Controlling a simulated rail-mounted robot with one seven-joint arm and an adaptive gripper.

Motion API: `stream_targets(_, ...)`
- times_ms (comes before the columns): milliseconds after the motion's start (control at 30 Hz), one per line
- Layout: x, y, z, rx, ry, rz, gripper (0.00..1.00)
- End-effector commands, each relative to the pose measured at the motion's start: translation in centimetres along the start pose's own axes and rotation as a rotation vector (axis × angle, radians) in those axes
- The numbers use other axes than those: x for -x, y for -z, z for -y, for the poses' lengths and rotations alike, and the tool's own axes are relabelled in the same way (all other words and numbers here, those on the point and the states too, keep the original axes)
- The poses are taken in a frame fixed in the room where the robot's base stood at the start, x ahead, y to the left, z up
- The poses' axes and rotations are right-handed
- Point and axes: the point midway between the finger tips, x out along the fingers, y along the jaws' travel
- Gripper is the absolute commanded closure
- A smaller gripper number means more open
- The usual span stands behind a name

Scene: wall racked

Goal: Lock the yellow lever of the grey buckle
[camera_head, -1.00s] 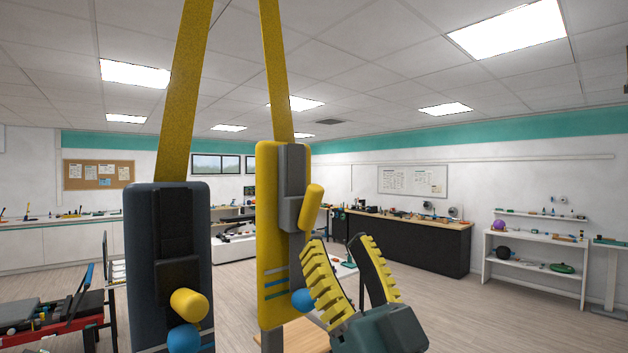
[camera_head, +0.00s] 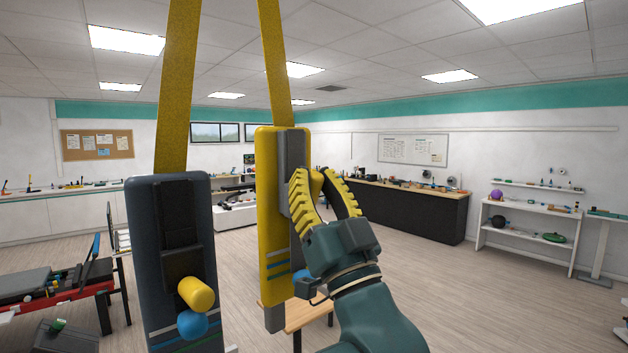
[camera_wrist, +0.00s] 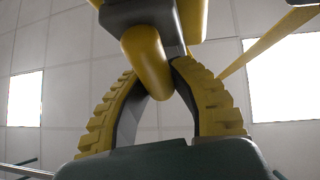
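The dark slate-grey buckle (camera_head: 141,260) hangs at the left on a yellow strap (camera_head: 176,90). Its yellow lever (camera_head: 196,294) sticks out low on its front, just above a blue knob (camera_head: 191,324). A yellow buckle (camera_head: 265,205) with a grey middle block hangs to its right. My gripper (camera_head: 314,174) is at this yellow buckle, not the slate-grey one. Its ribbed yellow fingers are apart, one on each side of the yellow buckle's lever (camera_head: 316,182). The wrist view shows this lever (camera_wrist: 147,62) between the fingertips; firm contact is not clear.
A second yellow strap (camera_head: 274,60) rises from the yellow buckle. Its blue knob (camera_head: 301,284) is partly hidden by my gripper. A small wooden table (camera_head: 296,314) stands below. Benches and a white shelf (camera_head: 527,223) are far back by the walls. The space between the buckles is narrow.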

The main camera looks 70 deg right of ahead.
Motion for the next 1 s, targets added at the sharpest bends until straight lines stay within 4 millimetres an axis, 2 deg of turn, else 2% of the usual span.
stream_targets(167, -0.03, 0.05, -0.01, 0.0, 0.0, 0.002, 1.0)
stream_targets(467, -0.69, -0.15, 0.05, 0.018, 0.006, 0.124, 1.0)
stream_targets(700, -0.59, -0.24, 0.04, 0.019, 0.006, 0.125, 1.0)
stream_targets(733, -0.59, -0.24, 0.04, 0.019, 0.005, 0.125, 0.74)
stream_targets(800, -0.59, -0.24, 0.04, 0.019, 0.006, 0.125, 0.61)
stream_targets(867, -0.59, -0.25, 0.05, 0.019, 0.006, 0.125, 0.49)
stream_targets(1000, -0.59, -0.25, 0.06, 0.019, 0.006, 0.125, 0.47)
